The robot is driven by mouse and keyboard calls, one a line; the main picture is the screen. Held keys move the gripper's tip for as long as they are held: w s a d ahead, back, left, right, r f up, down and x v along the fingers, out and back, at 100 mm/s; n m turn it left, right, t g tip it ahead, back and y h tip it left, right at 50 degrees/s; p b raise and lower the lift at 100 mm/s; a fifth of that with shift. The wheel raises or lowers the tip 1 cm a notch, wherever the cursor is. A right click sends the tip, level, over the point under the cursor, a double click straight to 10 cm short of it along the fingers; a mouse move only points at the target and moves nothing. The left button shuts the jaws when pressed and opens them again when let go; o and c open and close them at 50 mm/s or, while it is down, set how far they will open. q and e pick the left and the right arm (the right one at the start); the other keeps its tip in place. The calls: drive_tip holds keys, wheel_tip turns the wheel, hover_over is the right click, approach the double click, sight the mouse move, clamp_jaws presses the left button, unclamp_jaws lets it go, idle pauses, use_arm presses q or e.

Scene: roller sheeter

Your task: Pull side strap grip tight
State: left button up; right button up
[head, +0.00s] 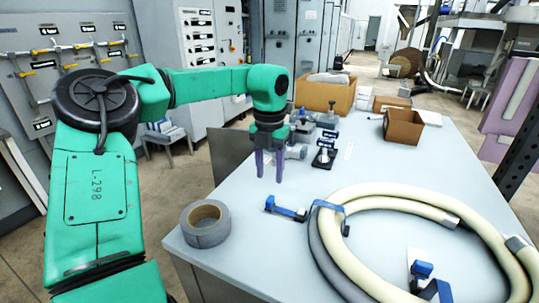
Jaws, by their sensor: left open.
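A blue strap (329,206) crosses the left side of a coiled cream and grey hose (453,209) lying on the table. A blue grip piece (287,209) lies flat on the table just left of that strap; whether the two are joined is hard to tell. Another blue strap piece (424,269) lies near the front of the coil, partly cut off by the frame's bottom edge. My left gripper (270,166) points down with its purple fingers apart and empty, above the table, behind and a little left of the blue grip piece, not touching it. My right gripper is not in view.
A grey tape roll (206,223) sits at the table's left edge. Small fittings (325,157) stand behind my left gripper. Cardboard boxes (404,126) stand farther back. The table (240,262) is bare in front of the grip piece.

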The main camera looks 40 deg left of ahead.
use_arm(q)
wheel_tip(320, 180, up, 7)
drive_tip(key=shift+f, duration=0.15)
idle(0.4)
